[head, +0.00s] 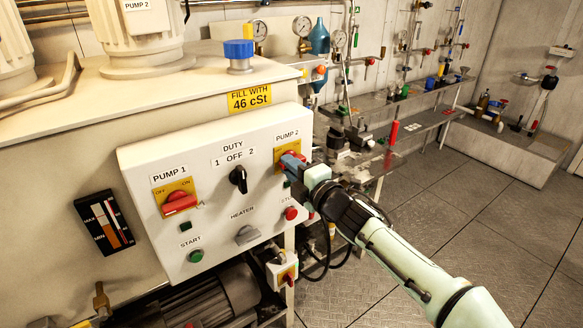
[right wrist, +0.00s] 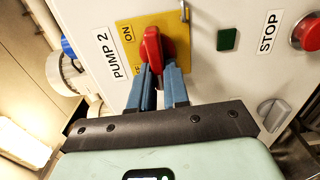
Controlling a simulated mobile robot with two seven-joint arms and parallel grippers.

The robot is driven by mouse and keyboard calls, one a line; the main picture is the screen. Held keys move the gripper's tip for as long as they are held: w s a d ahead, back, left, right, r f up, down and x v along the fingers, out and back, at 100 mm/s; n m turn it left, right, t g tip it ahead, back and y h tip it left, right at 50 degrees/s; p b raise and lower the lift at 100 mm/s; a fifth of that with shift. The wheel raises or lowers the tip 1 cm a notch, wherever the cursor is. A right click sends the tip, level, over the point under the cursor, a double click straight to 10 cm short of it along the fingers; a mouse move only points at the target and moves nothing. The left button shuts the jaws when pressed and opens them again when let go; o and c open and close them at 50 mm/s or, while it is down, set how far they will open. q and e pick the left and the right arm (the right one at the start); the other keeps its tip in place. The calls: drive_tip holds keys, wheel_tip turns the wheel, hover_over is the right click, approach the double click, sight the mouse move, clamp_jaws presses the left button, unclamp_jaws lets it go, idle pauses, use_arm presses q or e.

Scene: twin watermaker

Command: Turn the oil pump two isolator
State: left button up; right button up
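The pump two isolator is a red rotary handle (right wrist: 151,45) on a yellow plate (right wrist: 181,40) beside the "PUMP 2" label, on the white control panel. In the head view the handle (head: 293,155) is mostly covered by my right gripper (head: 296,166). In the right wrist view the blue fingers of my right gripper (right wrist: 157,76) lie on both sides of the handle's near end and appear closed on it. The "ON" marking shows; the "OFF" marking is partly hidden by a finger. My left gripper is not in view.
On the same panel are the red pump one isolator (head: 180,202), the black duty switch (head: 238,179), a grey heater knob (head: 247,234), a green start button (head: 196,255) and a red stop button (head: 291,213). Open floor (head: 430,225) lies to the right.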

drive_tip(key=o, duration=0.3)
drive_tip(key=shift+o, duration=0.2)
drive_tip(key=shift+s+d, duration=0.1)
drive_tip(key=b+v, duration=0.1)
drive_tip(key=v, duration=1.2)
drive_tip(key=shift+b, duration=0.35)
drive_tip(key=shift+s, duration=0.1)
